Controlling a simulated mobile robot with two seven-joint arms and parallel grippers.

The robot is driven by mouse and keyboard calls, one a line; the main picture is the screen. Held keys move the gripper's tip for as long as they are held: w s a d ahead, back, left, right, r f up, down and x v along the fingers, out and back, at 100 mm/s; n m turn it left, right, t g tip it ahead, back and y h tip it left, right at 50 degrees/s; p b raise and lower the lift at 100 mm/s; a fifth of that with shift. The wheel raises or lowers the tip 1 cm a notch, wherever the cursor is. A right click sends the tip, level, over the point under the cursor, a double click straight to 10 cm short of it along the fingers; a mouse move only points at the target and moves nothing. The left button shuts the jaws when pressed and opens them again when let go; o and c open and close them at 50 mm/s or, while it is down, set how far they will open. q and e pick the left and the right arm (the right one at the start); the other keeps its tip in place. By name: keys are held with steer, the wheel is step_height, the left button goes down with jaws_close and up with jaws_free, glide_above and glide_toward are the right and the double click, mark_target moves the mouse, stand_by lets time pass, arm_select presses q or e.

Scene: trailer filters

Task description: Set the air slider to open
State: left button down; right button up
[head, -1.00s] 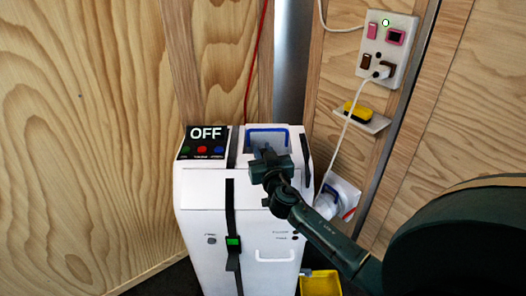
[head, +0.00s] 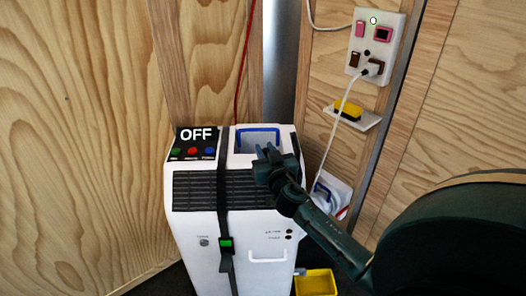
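The white machine (head: 190,235) stands against the wooden wall corner. A dark slatted grille (head: 195,190) shows across its upper front, and I take it to be the air opening. I cannot pick out a separate slider knob or label. My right gripper (head: 268,158) is over the top right front edge of the machine, in front of the blue-rimmed recess (head: 256,132), and hides the right end of the grille's top. Its fingers are small and dark, so I cannot tell whether they are open or touching anything. My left gripper is not in view.
A display (head: 195,142) reads OFF above coloured buttons. A black strap (head: 223,190) with a green-lit buckle (head: 226,244) crosses the grille. A socket panel (head: 376,45), yellow sponge (head: 347,109) on a shelf, white cable and yellow bin (head: 316,283) are at the right.

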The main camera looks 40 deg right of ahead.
steer(key=o, duration=0.4)
steer(key=shift+c, duration=0.2)
steer(key=v, duration=1.3)
